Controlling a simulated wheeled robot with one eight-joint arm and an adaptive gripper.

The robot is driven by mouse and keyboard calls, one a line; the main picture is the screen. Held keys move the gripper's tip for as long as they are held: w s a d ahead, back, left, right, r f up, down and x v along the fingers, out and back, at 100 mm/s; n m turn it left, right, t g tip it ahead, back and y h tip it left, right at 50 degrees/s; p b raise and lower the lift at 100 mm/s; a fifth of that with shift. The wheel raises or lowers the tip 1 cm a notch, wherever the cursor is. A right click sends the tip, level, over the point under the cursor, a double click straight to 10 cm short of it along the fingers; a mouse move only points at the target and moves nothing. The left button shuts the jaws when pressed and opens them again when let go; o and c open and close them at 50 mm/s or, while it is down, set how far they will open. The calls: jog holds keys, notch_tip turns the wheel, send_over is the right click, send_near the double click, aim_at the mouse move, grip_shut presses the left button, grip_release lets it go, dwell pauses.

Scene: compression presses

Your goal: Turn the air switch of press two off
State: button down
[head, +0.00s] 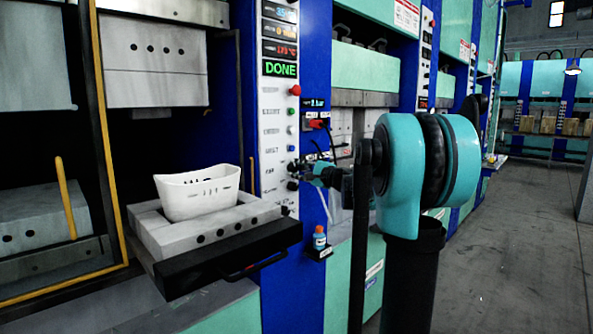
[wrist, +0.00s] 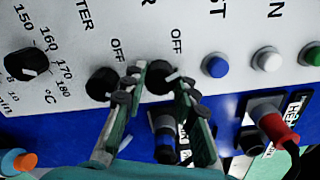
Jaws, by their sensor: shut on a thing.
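The air switch (wrist: 161,78) is a round black knob on the white panel, with an OFF label beside it in the wrist view. A pale mark shows on its upper right side; its exact angle is hard to tell. My gripper (wrist: 156,88) has its two fingers on either side of this knob and is shut on it. In the head view my gripper (head: 314,172) reaches the lower part of the control panel (head: 275,110), and the knob there is partly hidden. The press number is not readable.
A second black knob (wrist: 102,84) with its own OFF label sits close to the left finger. A dial (wrist: 25,64) and blue button (wrist: 215,67) flank them. A red connector (wrist: 275,125) sticks out at right. A white bin (head: 197,192) stands on the pulled-out mould.

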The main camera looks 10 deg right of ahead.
jog(key=shift+n, duration=0.7)
jog(key=c, duration=1.2)
grip_release()
jog(key=v, duration=1.2)
